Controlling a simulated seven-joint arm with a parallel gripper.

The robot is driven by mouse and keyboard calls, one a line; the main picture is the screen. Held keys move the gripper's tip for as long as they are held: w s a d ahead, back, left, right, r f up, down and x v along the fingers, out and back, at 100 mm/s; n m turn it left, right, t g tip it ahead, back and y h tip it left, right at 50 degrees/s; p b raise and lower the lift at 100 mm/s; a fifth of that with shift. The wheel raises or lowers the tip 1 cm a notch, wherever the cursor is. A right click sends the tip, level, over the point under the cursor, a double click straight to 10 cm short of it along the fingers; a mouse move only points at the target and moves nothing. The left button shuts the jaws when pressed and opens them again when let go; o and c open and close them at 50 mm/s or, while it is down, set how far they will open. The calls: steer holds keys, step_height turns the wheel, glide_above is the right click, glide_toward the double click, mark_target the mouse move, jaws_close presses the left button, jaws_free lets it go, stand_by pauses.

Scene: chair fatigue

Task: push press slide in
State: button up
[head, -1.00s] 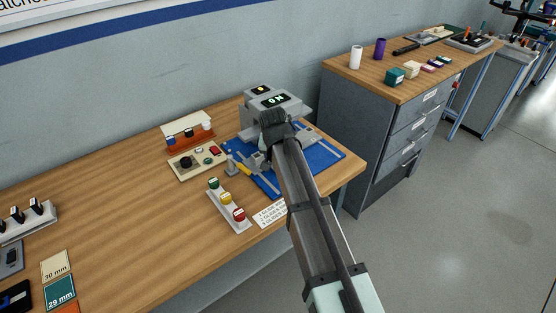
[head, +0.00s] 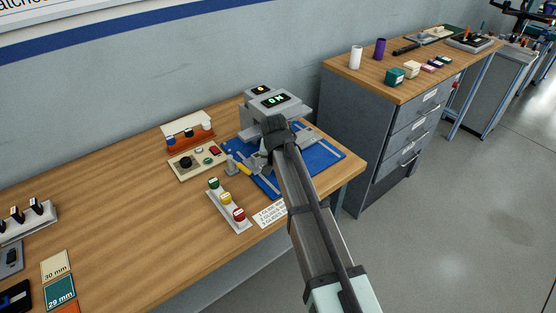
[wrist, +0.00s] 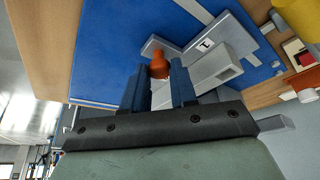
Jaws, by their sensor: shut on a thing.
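The grey press (head: 300,103) with a lit "ON" display stands on a blue base plate (head: 325,155) at the right end of the bench. My gripper (head: 266,158) is low over the plate in front of the press; my wrist hides part of the press. In the wrist view, the two dark fingers of my gripper (wrist: 160,78) are shut on an orange knob (wrist: 158,66). A grey slide block (wrist: 205,68) marked "1" lies beside the knob on the blue plate (wrist: 110,45). The knob's lower part is hidden between the fingers.
A strip with green, yellow and red buttons (head: 228,205) lies left of the plate. A beige control panel (head: 198,161) and an orange rack (head: 188,132) stand behind it. A grey drawer cabinet (head: 375,135) is at right. The bench's left middle is clear.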

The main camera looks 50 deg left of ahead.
jaws_close()
steer(key=shift+a, duration=0.1)
steer(key=shift+a, duration=2.35)
steer(key=o, duration=0.6)
jaws_free()
steer(key=v, duration=1.4)
